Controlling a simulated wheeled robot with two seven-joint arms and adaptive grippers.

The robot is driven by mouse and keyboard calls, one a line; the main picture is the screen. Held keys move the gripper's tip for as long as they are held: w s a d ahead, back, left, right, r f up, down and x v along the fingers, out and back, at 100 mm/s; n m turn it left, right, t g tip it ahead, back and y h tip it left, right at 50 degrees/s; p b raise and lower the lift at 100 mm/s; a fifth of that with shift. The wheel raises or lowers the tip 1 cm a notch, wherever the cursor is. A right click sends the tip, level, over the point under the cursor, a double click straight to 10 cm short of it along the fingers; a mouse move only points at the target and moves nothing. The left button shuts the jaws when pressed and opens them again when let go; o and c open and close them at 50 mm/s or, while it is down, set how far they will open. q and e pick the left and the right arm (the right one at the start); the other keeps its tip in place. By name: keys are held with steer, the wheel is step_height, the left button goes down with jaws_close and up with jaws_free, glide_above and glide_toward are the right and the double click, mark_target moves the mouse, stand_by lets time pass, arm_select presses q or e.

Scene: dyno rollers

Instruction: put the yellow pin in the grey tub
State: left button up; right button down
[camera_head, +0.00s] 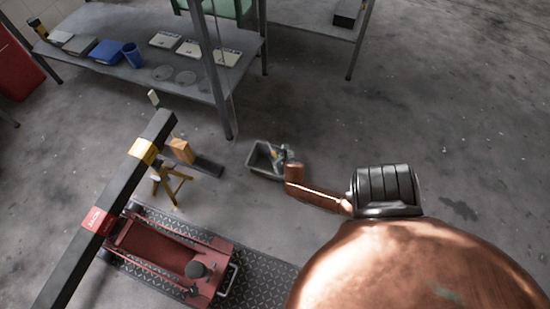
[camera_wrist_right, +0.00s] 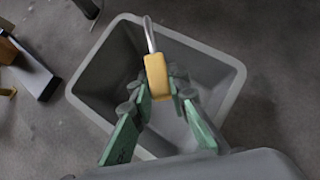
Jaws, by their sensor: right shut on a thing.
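The grey tub (camera_head: 256,161) stands on the floor in the middle of the head view. In the right wrist view the tub (camera_wrist_right: 92,72) fills most of the picture, and its inside looks empty. My right gripper (camera_wrist_right: 157,88) has green fingers and is shut on the yellow pin (camera_wrist_right: 156,76), a yellow block with a pale metal shank. The pin is over the tub's opening; its exact height above the floor of the tub cannot be told. In the head view my right gripper (camera_head: 284,156) is at the tub's right side. My left gripper is out of view.
A red floor jack (camera_head: 165,246) with a long black handle (camera_head: 120,190) stands left of the tub on a dark mat. A small yellow stand (camera_head: 172,184) and a wooden block (camera_head: 182,150) are beside it. A grey table (camera_head: 205,94) stands behind. Floor at right is clear.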

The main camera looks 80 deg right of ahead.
steer(key=shift+f, duration=0.6)
steer(key=c, duration=1.8)
jaws_free()
steer(key=shift+c, duration=0.2)
steer(key=shift+r, duration=0.15)
